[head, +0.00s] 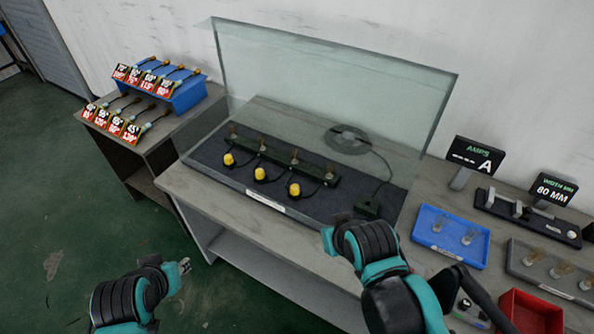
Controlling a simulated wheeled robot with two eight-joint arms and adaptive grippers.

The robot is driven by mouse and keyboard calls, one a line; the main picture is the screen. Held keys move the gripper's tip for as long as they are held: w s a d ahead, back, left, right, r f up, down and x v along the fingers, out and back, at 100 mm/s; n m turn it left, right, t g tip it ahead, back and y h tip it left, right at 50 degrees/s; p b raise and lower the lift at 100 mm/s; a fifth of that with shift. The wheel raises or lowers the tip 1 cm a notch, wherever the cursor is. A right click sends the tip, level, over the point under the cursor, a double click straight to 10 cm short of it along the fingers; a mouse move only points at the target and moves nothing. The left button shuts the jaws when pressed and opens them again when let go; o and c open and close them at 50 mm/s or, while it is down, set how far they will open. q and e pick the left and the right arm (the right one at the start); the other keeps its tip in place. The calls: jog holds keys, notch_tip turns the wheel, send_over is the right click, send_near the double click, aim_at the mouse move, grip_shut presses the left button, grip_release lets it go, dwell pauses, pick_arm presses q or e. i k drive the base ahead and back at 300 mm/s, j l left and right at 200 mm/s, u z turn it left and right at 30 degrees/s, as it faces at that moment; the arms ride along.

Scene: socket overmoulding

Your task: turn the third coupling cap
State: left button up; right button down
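Three yellow coupling caps stand in a row on the dark mat (220,178) on the bench: one at the left (228,159), one in the middle (260,174) and the third at the right (294,190). Each has a black base and a dark lead towards a black bar (285,160) behind it. My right gripper (342,217) is near the mat's front right edge, to the right of the third cap and apart from it; its fingers are mostly hidden by my wrist. My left gripper (184,266) is off the bench at lower left, apart from everything; its finger opening is too small to tell.
A clear panel (330,75) stands behind and over the mat. A blue tray (437,235), grey tray (552,266) and red bin (530,311) are right. A side table (160,140) with labelled leads stands left.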

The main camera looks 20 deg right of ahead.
aim_at(295, 188)
jog(key=i+j+z, duration=0.1)
jog(key=z, duration=0.3)
jog(key=i+j+z, duration=0.35)
jog(key=k+l, duration=0.05)
jog(key=l, duration=0.05)
